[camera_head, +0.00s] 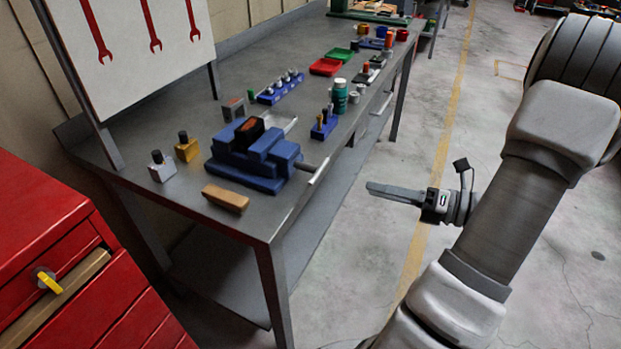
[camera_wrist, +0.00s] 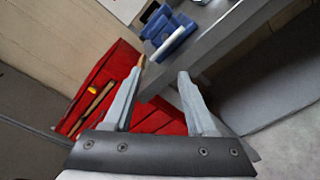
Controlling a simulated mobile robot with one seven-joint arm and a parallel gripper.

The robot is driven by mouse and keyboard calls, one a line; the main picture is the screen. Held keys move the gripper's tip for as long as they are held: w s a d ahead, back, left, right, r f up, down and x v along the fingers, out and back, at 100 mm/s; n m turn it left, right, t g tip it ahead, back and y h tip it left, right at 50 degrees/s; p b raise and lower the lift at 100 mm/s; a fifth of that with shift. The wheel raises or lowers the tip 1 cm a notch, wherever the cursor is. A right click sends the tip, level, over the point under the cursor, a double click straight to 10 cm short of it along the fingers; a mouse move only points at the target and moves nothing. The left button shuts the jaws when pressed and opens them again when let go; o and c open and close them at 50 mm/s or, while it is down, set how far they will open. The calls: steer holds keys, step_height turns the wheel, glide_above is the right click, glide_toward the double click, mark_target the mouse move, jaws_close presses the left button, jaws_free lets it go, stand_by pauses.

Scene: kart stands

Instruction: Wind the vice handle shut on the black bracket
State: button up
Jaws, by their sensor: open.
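The blue vice (camera_head: 262,158) stands on the grey workbench near its front edge, and it also shows at the top of the wrist view (camera_wrist: 165,32). The black bracket (camera_head: 250,132) sits in the vice, upright between its blue parts; I cannot tell whether the jaws touch it. The vice handle (camera_head: 318,170) sticks out on the right side, at the bench's front edge. My gripper (camera_head: 395,193) hangs over the floor to the right of the bench, apart from the handle. In the wrist view my gripper (camera_wrist: 162,68) is open, with nothing between its fingers.
The floor right of the bench is clear.

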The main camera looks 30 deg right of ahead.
mark_target(311, 166)
steer(key=shift+m+t+h, duration=0.3)
steer(key=shift+m+t, duration=0.3)
steer(key=shift+m, duration=0.2)
steer(key=b+x, duration=0.1)
steer(key=x, duration=0.4)
steer(key=b+x, duration=0.1)
steer(key=x, duration=0.4)
steer(key=f+b+x, duration=0.1)
steer(key=x, duration=0.5)
steer(key=shift+w+d, duration=0.2)
steer(key=shift+d, duration=0.15)
